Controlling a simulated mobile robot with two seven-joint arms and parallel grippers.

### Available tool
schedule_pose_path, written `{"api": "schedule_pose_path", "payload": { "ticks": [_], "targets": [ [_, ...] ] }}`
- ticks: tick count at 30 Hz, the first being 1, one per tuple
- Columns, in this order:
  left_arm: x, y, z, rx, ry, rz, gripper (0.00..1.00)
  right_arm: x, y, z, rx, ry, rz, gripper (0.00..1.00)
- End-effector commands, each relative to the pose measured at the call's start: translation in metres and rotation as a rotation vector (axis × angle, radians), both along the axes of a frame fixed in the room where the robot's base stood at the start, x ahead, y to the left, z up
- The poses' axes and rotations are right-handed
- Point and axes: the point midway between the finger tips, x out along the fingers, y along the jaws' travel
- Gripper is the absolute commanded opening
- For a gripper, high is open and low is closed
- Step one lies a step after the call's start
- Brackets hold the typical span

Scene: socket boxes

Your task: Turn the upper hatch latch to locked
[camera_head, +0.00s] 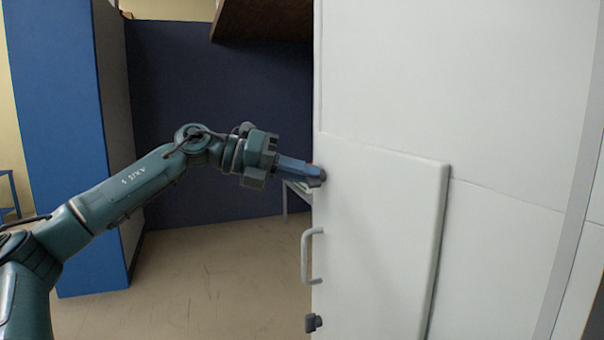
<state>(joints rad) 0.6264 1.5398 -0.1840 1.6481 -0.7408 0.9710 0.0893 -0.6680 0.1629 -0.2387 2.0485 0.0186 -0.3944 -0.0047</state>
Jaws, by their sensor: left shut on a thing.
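The white hatch (385,230) is a flat raised panel on the tall white wall at the right. My left gripper (317,176) is at the upper left edge of the hatch, shut on the upper latch. The fingers hide nearly all of that latch, so I cannot tell which way it is turned. A lower latch (313,322), small and dark, sits at the left edge near the bottom of the picture. My right gripper is out of view.
A pale bar handle (306,257) stands out from the hatch's left edge, between the two latches. A blue partition (65,140) stands at the left and a dark blue wall panel (210,90) behind my arm. The floor (215,285) below my arm is clear.

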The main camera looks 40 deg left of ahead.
Motion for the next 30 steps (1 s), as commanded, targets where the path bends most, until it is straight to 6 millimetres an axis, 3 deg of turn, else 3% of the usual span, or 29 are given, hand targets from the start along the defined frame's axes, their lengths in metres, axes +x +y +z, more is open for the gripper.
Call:
{"api": "schedule_pose_path", "payload": {
  "ticks": [18, 30],
  "targets": [
    [0.002, 0.004, -0.007, -0.496, 0.253, 0.004, 0.00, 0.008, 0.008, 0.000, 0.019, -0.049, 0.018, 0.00],
    [0.002, 0.004, -0.007, -0.666, 0.341, 0.004, 0.00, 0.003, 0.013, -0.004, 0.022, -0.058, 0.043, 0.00]
  ]
}}
